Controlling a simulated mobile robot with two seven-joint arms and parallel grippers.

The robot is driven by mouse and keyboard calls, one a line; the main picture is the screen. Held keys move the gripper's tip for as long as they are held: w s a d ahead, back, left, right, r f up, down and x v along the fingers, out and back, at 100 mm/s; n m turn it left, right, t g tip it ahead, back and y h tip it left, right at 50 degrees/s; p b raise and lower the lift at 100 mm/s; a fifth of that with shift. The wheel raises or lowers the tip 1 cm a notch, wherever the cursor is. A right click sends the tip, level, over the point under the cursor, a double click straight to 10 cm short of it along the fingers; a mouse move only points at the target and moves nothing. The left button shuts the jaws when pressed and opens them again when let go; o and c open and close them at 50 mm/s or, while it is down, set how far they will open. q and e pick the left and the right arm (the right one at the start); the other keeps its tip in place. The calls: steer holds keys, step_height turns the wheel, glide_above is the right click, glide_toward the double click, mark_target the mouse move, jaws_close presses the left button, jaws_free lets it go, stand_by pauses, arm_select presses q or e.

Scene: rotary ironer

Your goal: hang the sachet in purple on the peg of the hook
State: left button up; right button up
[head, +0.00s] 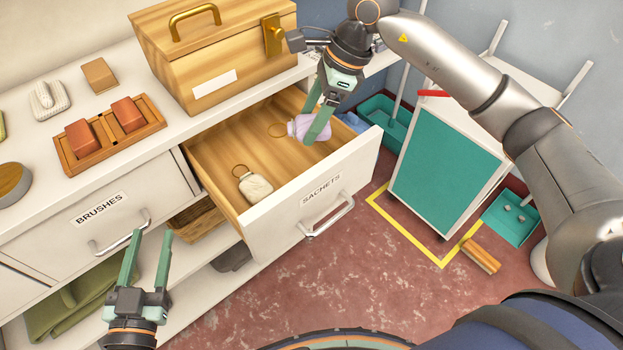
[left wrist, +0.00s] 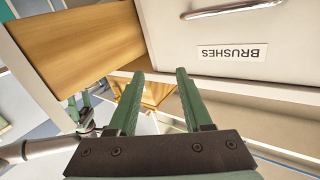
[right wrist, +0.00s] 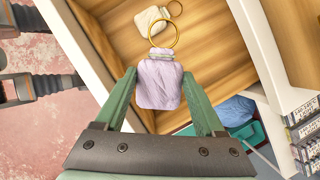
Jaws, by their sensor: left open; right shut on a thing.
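The purple sachet (head: 297,127), a small lilac pouch with a brass ring, is between the fingers of my right gripper (head: 313,122), over the open drawer. In the right wrist view the sachet (right wrist: 158,88) sits between the fingers of my right gripper (right wrist: 160,78), its ring pointing away from the palm. My left gripper (head: 151,240) is open and empty in front of the brushes drawer; its spread fingers show in the left wrist view (left wrist: 155,78). A brass fitting (head: 273,35) on the wooden box's right end may be the hook; its peg is not clear.
A cream sachet (head: 255,187) with a ring lies in the open drawer labelled SACHETS (head: 268,227). The wooden box (head: 222,62) stands on the counter behind it. A brush tray (head: 108,150) is left. A teal-panelled cart (head: 445,165) stands right.

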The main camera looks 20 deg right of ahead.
arm_select(q)
steer(key=r+t+h+b, duration=0.1)
steer(key=b, duration=0.1)
steer(key=d+r+m+t+h+b, duration=0.1)
steer(key=r+b, duration=0.1)
steer(key=s+r+m+t+b, duration=0.1)
steer(key=b, duration=0.1)
steer(key=shift+d+r+h+b, duration=0.15)
steer(key=shift+r+h+b, duration=0.05)
steer(key=shift+h+b, duration=0.2)
arm_select(e)
steer(key=w+f+m+t+h, duration=0.2)
steer(key=w+f+m+t, duration=0.1)
steer(key=m, duration=0.8)
steer(key=shift+w+a+f+h, duration=0.2)
steer(key=shift+w+f+h, duration=0.2)
steer(key=shift+w+f, duration=0.45)
steer(key=shift+w+r, duration=0.15)
